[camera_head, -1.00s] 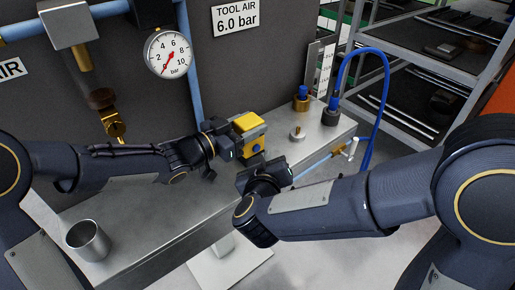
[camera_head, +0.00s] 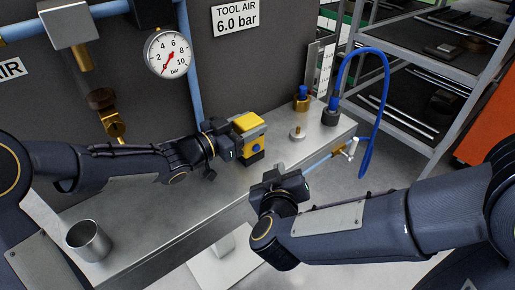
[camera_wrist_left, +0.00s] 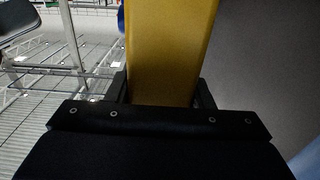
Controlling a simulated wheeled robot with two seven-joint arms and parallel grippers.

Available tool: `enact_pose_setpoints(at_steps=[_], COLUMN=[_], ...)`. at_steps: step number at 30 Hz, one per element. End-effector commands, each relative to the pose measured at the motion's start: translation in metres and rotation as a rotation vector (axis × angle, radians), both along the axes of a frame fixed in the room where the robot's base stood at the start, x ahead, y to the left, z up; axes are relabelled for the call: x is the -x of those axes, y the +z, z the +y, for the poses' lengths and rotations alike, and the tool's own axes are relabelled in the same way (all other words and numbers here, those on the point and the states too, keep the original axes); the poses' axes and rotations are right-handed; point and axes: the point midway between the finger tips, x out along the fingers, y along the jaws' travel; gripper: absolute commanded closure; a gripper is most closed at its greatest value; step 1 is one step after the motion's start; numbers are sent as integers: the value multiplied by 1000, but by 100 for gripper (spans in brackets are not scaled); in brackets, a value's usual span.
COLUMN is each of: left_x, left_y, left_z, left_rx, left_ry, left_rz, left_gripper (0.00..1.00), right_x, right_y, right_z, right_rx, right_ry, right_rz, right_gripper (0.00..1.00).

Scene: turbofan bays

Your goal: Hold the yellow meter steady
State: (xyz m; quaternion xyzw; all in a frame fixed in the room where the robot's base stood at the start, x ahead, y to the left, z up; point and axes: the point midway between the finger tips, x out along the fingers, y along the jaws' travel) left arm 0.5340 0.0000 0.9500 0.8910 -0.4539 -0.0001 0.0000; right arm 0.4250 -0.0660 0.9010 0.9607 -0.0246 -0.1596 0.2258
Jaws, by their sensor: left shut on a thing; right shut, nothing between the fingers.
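The yellow meter (camera_head: 247,122), a yellow block with a grey band and a dark lower part with a blue patch, is at the bench's back edge, by the dark wall panel. My left gripper (camera_head: 236,145) is shut on it from the left. In the left wrist view the yellow body (camera_wrist_left: 170,55) rises upright between the fingers. The gripper hides part of its left side, and I cannot tell whether it touches the bench. My right gripper (camera_head: 281,180) is shut and empty in front of the bench's front edge, lower and to the right, apart from the meter.
A metal cup (camera_head: 88,240) stands at the bench's near left. A small brass-topped disc (camera_head: 297,134), a brass fitting (camera_head: 302,98) and a blue hose (camera_head: 375,110) are right of the meter. A pale blue pipe with a brass valve (camera_head: 339,151) runs behind my right gripper. The mid bench is clear.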

Motion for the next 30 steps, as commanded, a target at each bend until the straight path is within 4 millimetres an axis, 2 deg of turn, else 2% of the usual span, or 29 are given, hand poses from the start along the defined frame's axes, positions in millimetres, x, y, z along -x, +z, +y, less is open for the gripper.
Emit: enact_pose_setpoints(at_steps=[5, 6, 12, 22, 26, 30], left_x=[0, 0, 0, 2, 12, 29], left_y=[0, 0, 0, 0, 1, 1], left_z=[0, 0, 0, 4, 19, 43], left_rx=[1, 1, 0, -1, 0, -1], left_ry=[0, 0, 0, 2, 5, 6], left_rz=[-1, -1, 0, -1, -1, -1], left_gripper=[80, 52, 27, 27, 27, 27], right_x=[0, 0, 0, 0, 0, 0], right_y=[0, 0, 0, 0, 0, 0], right_z=[0, 0, 0, 0, 0, 0], right_rx=[0, 0, 0, 0, 0, 0], right_ry=[0, 0, 0, 0, 0, 0], right_rz=[0, 0, 0, 0, 0, 0], right_gripper=[100, 100, 100, 100, 100, 100])
